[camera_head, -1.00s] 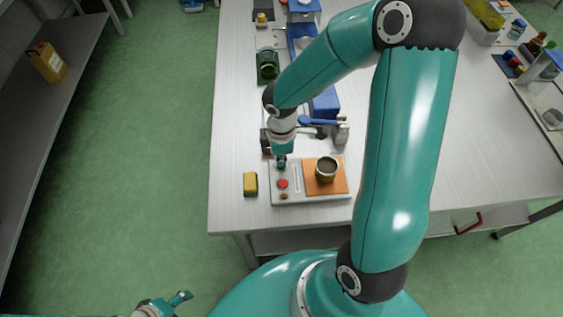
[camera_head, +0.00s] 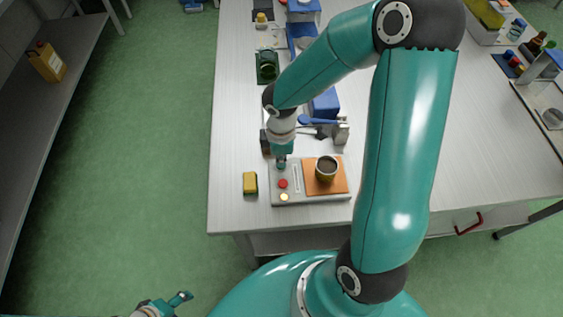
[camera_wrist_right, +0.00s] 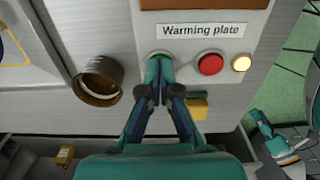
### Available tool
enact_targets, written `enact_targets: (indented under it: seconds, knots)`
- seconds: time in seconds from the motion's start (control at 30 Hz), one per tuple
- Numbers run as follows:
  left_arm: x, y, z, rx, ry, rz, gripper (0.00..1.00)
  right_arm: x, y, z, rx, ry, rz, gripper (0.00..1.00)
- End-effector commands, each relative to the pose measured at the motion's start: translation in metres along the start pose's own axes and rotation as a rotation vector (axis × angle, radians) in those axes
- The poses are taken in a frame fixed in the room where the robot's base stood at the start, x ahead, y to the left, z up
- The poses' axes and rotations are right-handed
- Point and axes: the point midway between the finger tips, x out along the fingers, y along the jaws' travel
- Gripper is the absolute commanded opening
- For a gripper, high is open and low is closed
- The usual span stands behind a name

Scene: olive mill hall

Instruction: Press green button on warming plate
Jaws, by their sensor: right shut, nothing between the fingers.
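The warming plate (camera_head: 312,199) stands near the front edge of the table, with an orange heating pad (camera_head: 340,185). A cup with dark contents (camera_head: 326,168) stands on the pad. Its panel has a red button (camera_wrist_right: 210,64) and a glowing yellow lamp (camera_wrist_right: 241,64). My right gripper (camera_wrist_right: 160,62) is shut and empty, its fingertips at the green button (camera_wrist_right: 158,53), touching or nearly so. The fingers cover most of that button; only part of its rim shows. My left gripper (camera_head: 181,298) hangs low at the lower left, away from the table; its jaws are too small to judge.
A yellow sponge (camera_head: 250,183) lies left of the plate. A brown round container (camera_wrist_right: 98,82) stands close to the plate. A blue spoon (camera_head: 318,122) and a green object (camera_head: 267,66) lie farther back.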

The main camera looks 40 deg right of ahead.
Motion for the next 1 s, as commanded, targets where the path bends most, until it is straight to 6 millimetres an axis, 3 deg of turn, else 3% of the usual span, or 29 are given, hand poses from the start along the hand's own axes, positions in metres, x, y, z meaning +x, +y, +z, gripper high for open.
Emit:
enact_targets:
  seconds: [0.57,1.0]
  knots:
    - [-0.047,0.017,0.000,0.000,0.000,0.000,0.63,-0.059,0.000,-0.001,-0.001,0.001,0.000,0.00]
    - [-0.048,0.017,0.000,0.000,0.000,0.000,0.63,-0.060,0.000,-0.001,-0.002,0.000,0.000,0.00]
